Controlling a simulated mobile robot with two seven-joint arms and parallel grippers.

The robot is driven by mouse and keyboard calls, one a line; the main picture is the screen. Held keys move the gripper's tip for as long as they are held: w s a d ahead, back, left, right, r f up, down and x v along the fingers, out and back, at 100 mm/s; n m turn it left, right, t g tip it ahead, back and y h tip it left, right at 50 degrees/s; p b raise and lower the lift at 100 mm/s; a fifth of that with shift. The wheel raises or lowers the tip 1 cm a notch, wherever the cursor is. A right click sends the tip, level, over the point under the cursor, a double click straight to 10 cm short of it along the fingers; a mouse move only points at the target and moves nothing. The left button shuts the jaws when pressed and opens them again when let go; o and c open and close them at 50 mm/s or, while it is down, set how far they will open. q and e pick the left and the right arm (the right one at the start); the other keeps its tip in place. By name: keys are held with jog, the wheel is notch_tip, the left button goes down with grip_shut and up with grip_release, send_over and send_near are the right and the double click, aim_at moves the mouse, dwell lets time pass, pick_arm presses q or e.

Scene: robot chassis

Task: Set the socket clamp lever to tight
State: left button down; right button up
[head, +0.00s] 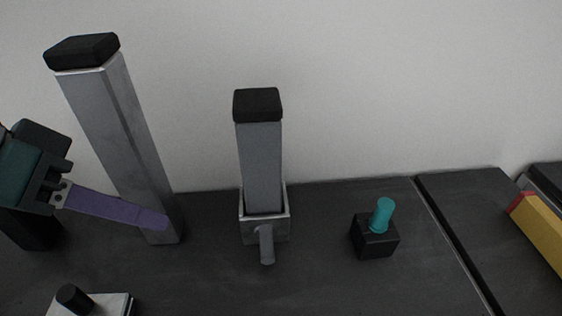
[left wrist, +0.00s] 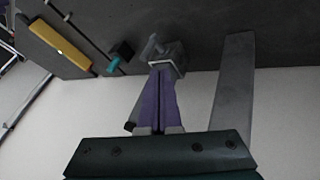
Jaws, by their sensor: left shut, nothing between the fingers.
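A square socket (head: 249,230) stands on the dark deck and holds an upright grey post (head: 259,165) with a black cap. Its grey clamp lever (head: 266,246) points from the socket's front down toward the camera. In the left wrist view the socket (left wrist: 174,56) and lever (left wrist: 153,45) lie just beyond my fingertips. My left gripper (head: 163,222), with purple fingers, is shut and empty to the left of the socket, apart from the lever. In the left wrist view its fingers (left wrist: 158,74) hide most of the post. My right gripper is not in view.
A taller grey column (head: 115,130) with a black cap stands beside my left fingers. A teal peg (head: 382,215) rises from a black block (head: 375,240) to the right. A yellow bar (head: 540,235) lies far right. A black knob (head: 74,297) is at lower left.

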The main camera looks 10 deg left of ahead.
aim_at(266, 235)
pick_arm(q)
jog(key=w+f+b, duration=0.1)
jog(key=a+f+b, duration=0.1)
jog(key=shift+w+f+n, duration=0.4)
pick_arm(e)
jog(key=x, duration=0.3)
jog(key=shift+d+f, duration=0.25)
pick_arm(q)
jog(key=b+x, duration=0.2)
jog(key=x, duration=0.8)
jog(key=shift+w+d+f+b, duration=0.1)
jog(key=shift+f+b, duration=0.15)
jog(key=shift+b, duration=0.1)
jog(key=shift+d+r+p, duration=0.15)
jog(key=shift+d+p, duration=0.05)
jog(key=shift+d, duration=0.75)
jog(key=shift+d+r+p, duration=0.1)
jog(key=shift+d+p, duration=0.1)
jog(key=shift+d, duration=0.7)
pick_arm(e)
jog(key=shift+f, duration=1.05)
